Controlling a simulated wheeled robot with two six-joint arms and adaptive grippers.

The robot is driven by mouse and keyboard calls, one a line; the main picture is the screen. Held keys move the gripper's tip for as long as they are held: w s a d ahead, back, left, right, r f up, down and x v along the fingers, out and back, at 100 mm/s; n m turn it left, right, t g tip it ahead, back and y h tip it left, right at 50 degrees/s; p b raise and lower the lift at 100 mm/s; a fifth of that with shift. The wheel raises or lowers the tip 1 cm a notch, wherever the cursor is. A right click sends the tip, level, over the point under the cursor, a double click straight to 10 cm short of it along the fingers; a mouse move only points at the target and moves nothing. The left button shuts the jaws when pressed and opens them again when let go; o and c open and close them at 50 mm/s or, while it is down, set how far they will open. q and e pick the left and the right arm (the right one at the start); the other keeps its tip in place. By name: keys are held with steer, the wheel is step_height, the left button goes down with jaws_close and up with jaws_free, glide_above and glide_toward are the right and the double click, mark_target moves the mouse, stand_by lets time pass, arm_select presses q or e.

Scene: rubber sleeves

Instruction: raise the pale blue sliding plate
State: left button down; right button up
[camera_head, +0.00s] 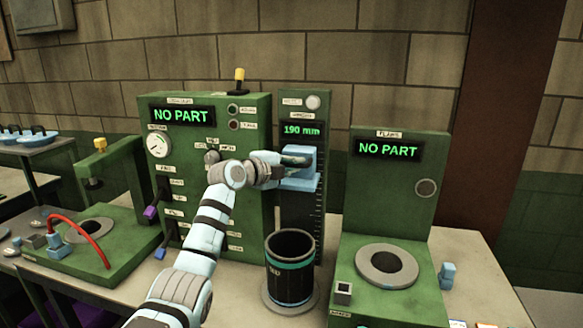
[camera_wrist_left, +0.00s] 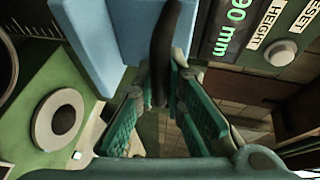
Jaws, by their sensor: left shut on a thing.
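The pale blue sliding plate (camera_head: 301,184) sits on the green upright column (camera_head: 290,222), below a display that reads 190 mm. In the left wrist view the plate (camera_wrist_left: 107,38) fills the upper left, with its dark curved handle (camera_wrist_left: 165,45) in front. My left gripper (camera_head: 292,161) is at the plate's handle. In the wrist view its green-padded fingers (camera_wrist_left: 163,98) stand on either side of the handle and are shut on it. The gripper's far side is partly hidden in the head view. My right gripper is not in view.
A black cup (camera_head: 290,278) with a teal band stands on a round base below the plate. A green station (camera_head: 391,206) with a grey ring stands to the right. A large green panel (camera_head: 180,133) stands to the left, with knobs and a gauge.

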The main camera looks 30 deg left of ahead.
arm_select(q)
steer(key=shift+r, duration=0.4)
steer(key=c, duration=1.7)
jaws_free()
steer(key=shift+o, duration=0.2)
steer(key=shift+f, duration=0.15)
steer(key=v, duration=1.2)
steer(key=shift+w+d+f, duration=0.1)
steer(key=shift+d, duration=0.05)
